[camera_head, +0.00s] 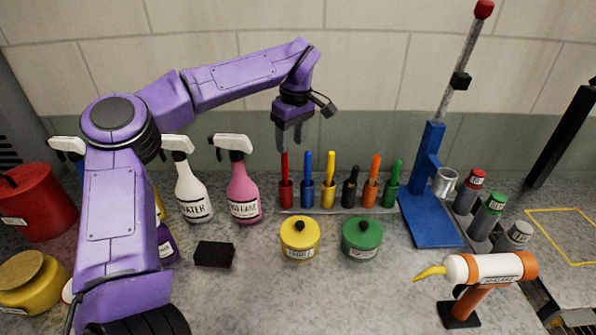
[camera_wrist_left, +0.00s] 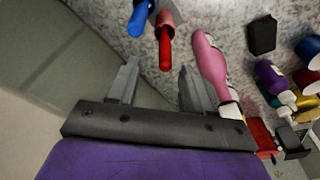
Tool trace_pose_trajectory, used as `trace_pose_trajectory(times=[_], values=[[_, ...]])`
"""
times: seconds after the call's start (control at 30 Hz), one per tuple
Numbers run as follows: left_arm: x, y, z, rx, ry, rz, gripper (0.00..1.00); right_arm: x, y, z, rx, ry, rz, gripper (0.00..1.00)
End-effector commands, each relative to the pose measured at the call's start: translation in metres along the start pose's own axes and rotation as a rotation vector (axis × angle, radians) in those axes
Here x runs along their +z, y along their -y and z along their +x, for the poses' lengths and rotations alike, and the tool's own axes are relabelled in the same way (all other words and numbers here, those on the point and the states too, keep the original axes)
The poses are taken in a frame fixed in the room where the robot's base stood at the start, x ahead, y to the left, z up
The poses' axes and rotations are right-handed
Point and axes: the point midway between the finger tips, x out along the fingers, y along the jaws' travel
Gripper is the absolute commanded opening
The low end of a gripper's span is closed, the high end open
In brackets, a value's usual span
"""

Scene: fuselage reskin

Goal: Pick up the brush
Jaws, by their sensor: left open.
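Several coloured handles stand upright in matching cups in a rack (camera_head: 336,210) at the back of the counter. They are red (camera_head: 284,166), blue (camera_head: 307,165), yellow (camera_head: 329,166), black (camera_head: 353,174), orange (camera_head: 375,167) and green (camera_head: 396,172). Their lower ends are hidden in the cups, so I cannot tell which is the brush. My left gripper (camera_head: 290,140) is open and empty, pointing down just above the red handle. In the left wrist view the red handle (camera_wrist_left: 165,48) lies beyond the gap between the open fingers (camera_wrist_left: 157,82), with the blue handle (camera_wrist_left: 139,18) beside it.
A pink spray bottle (camera_head: 242,190) and a white one (camera_head: 192,190) stand left of the rack. Yellow (camera_head: 299,238) and green (camera_head: 362,238) pots and a black block (camera_head: 214,254) sit in front. A blue stand (camera_head: 428,200) is at right. The front middle counter is clear.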

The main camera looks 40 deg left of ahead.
Motion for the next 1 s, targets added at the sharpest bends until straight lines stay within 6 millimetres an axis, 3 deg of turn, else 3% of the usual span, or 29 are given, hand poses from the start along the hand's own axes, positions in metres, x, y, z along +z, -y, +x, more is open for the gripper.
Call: trace_pose_trajectory(times=[0.1, 0.27, 0.5, 0.77, 0.8, 0.93, 1.0], values=[[-0.001, 0.001, 0.023, -0.003, 0.002, -0.001, 0.50, 0.000, -0.001, -0.002, 0.001, 0.001, -0.001, 1.00], [-0.002, 0.000, 0.041, -0.003, 0.000, -0.001, 0.50, -0.002, -0.001, -0.005, 0.001, 0.001, 0.000, 1.00], [-0.004, -0.003, 0.082, -0.002, 0.000, 0.001, 0.50, -0.006, -0.002, -0.015, 0.000, 0.000, 0.000, 1.00], [-0.004, -0.003, 0.088, 0.000, -0.002, -0.001, 0.50, -0.006, -0.002, -0.015, 0.000, 0.001, 0.000, 1.00], [-0.004, -0.003, 0.088, 0.000, -0.002, -0.001, 0.43, -0.006, -0.002, -0.015, 0.000, 0.001, 0.000, 1.00], [-0.004, -0.003, 0.088, 0.000, -0.002, -0.001, 0.01, -0.006, -0.002, -0.015, 0.000, 0.001, 0.000, 1.00], [-0.004, -0.003, 0.088, 0.000, -0.002, -0.001, 0.00, -0.006, -0.002, -0.015, 0.000, 0.001, 0.000, 1.00]])
